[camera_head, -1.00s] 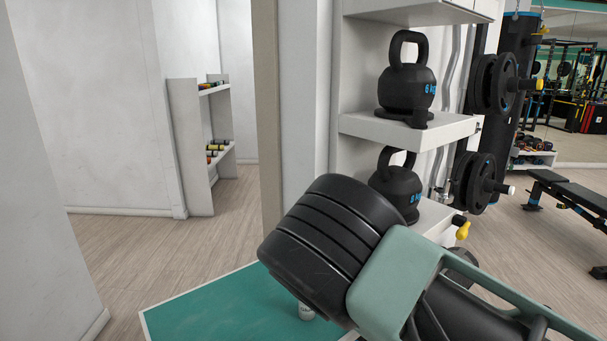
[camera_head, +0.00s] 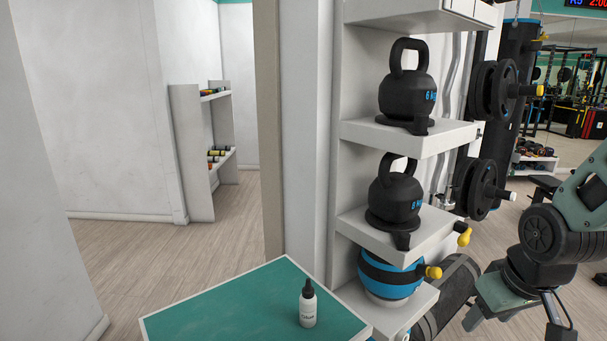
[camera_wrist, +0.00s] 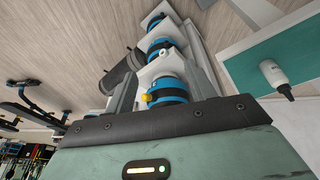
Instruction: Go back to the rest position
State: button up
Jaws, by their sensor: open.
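My gripper (camera_wrist: 163,88) is open and empty in the wrist view, with its two grey fingers apart. In the head view my arm is at the right edge, with the green gripper housing (camera_head: 505,297) low at the lower right, in front of a dark roller. The fingertips are hard to make out there. A small white bottle with a black dropper cap (camera_head: 308,305) stands upright on the green-topped table (camera_head: 215,312). The bottle also shows in the wrist view (camera_wrist: 272,72), off to the right of the fingers and apart from them.
A white wall rack (camera_head: 405,245) holds black kettlebells (camera_head: 409,92) and a blue-black ball (camera_head: 390,276). Yellow-tipped pegs and weight plates (camera_head: 495,90) stick out beside it. A dark roller (camera_head: 447,290) lies near the rack. Open wooden floor (camera_head: 150,262) is at the left.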

jog(key=s+a+r+n+g, duration=0.1)
jog(key=s+a+r+n, duration=0.1)
jog(key=s+a, duration=0.6)
jog(key=s+a+r+n+g, duration=0.2)
jog(key=s+a+n, duration=0.1)
jog(key=s+a, duration=0.5)
jog(key=shift+s+a+r+n, duration=0.15)
jog(key=shift+a+r+n, duration=0.25)
